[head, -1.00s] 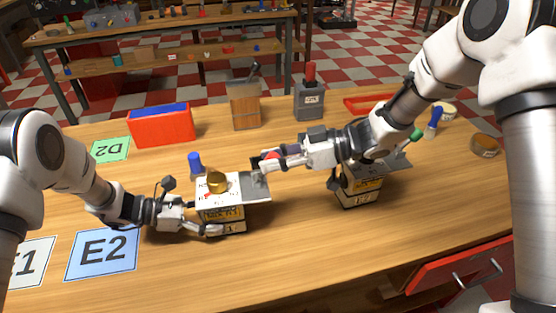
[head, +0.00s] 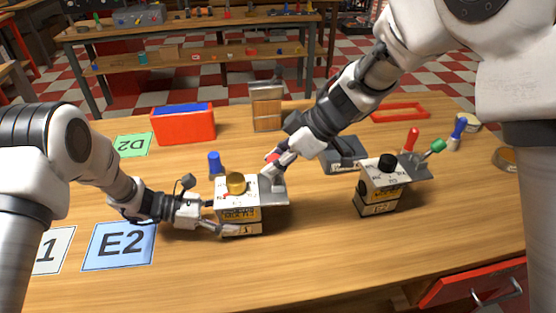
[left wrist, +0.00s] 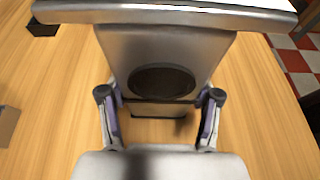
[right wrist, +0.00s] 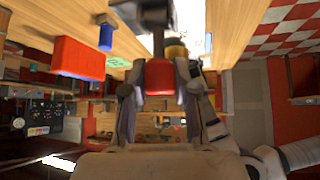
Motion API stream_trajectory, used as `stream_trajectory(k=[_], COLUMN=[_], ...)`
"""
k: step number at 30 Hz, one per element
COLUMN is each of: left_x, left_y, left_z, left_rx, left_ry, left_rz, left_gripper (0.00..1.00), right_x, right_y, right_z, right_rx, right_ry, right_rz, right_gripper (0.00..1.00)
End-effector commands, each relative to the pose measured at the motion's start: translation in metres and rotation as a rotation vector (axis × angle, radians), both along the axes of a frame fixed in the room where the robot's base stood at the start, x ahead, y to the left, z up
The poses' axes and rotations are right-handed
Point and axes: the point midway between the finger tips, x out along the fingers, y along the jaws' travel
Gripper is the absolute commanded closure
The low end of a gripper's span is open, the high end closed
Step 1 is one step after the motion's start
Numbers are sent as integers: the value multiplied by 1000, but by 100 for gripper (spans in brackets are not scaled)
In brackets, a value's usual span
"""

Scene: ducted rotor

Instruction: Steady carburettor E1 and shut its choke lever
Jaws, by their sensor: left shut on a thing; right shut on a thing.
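Carburettor E1 (head: 240,214) is the left boxy unit on the table, with a white top, a brass cap (head: 236,183) and a grey plate at its right. Its label is only partly readable. My left gripper (head: 226,230) is shut on its lower body; the grey metal body (left wrist: 160,60) fills the space between the fingers in the left wrist view. My right gripper (head: 276,168) is above the unit's right side, shut on the red-tipped choke lever. The red knob (right wrist: 160,76) sits between the fingers in the right wrist view. The lever's lower part is largely hidden.
A second carburettor (head: 378,190) stands to the right, with red and green knobs near it. A blue-knobbed piece (head: 215,163) stands behind E1. A red bin (head: 183,125) and wooden box (head: 267,108) stand behind. A blue E2 card (head: 120,246) lies left.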

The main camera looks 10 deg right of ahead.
Motion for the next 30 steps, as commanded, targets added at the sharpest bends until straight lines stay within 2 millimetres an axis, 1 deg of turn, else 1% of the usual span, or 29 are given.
stream_trajectory(k=[11,12,14,15,23,25,28,30], left_x=[0,0,0,0,0,0,0,0], left_y=[0,0,0,0,0,0,0,0], left_z=[0,0,0,0,0,0,0,0], left_rx=[-1,-1,-1,-1,0,0,0,0], left_ry=[-1,-1,-1,-1,-1,-1,-1,0], left_rz=[-2,-2,-2,-2,0,0,0,0], left_gripper=[67,67,67,67,67,67,67,67], right_x=[-1,-1,-1,-1,0,-1,-3,-6], right_y=[0,0,0,0,0,-2,-10,-19], right_z=[-2,-2,-2,-2,0,3,13,25], right_rx=[-10,-10,-10,-9,-7,-6,-4,-3], right_ry=[3,3,3,3,1,0,-1,-3], right_rz=[1,1,1,1,0,0,-1,-2], right_gripper=[100,68,47,45,45,45,45,45])
